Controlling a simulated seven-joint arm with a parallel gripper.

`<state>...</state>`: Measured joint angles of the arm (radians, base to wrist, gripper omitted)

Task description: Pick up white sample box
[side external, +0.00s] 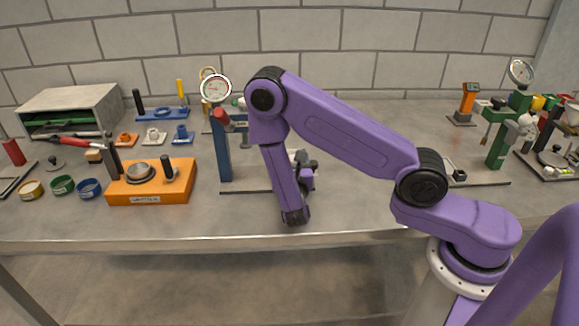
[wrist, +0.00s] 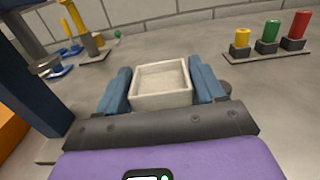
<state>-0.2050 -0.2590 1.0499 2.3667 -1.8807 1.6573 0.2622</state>
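In the wrist view the white sample box (wrist: 162,99) is a square, open-topped, off-white box, and it looks empty inside. My gripper (wrist: 161,85) has one blue finger on its left side and one on its right. Both fingers lie flush with the box walls, with no clear gap, so it looks shut on the box. Whether the box is on the bench or lifted is not clear. In the side external view my gripper (side external: 306,170) is low over the bench, partly behind my purple wrist, and the box is hidden there.
A blue gauge stand (side external: 222,145) is just left of my gripper, with an orange fixture (side external: 150,190) farther left. In the wrist view a rack with yellow, green and red knobs (wrist: 268,50) stands at the back right. The front of the bench (side external: 350,215) is clear.

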